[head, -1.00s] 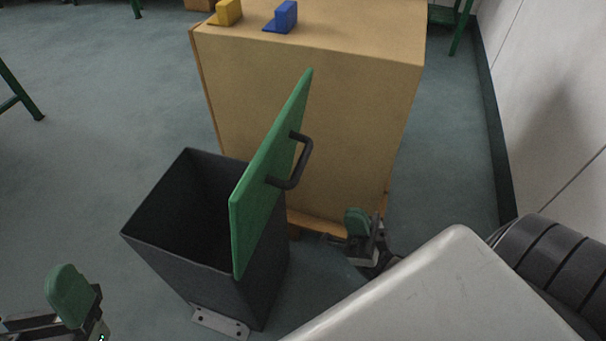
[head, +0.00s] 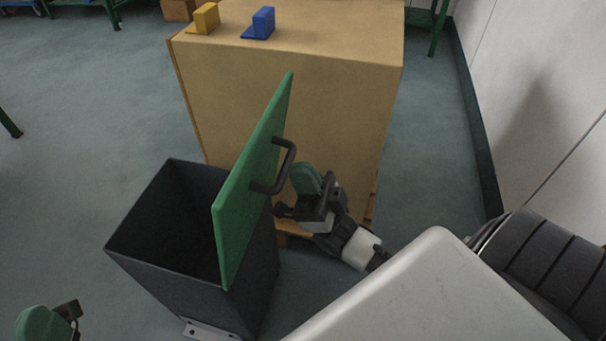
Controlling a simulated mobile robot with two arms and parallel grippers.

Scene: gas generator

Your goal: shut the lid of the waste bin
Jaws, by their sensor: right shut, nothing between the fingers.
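The waste bin (head: 160,262) is a dark grey open-topped box on the floor. Its green lid (head: 250,190) stands up, tilted, along the bin's right side, so the bin is open. A dark handle (head: 287,165) sticks out from the lid's right face. My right gripper (head: 296,193) is shut and empty, just right of the lid and just below the handle. I cannot tell whether it touches either. My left gripper (head: 52,322) shows only partly at the bottom left corner, left of the bin; its jaws cannot be made out.
A wooden box (head: 300,100) on a pallet stands behind the bin, with a yellow block (head: 205,18) and a blue block (head: 262,22) on top. A white wall (head: 545,90) is at the right.

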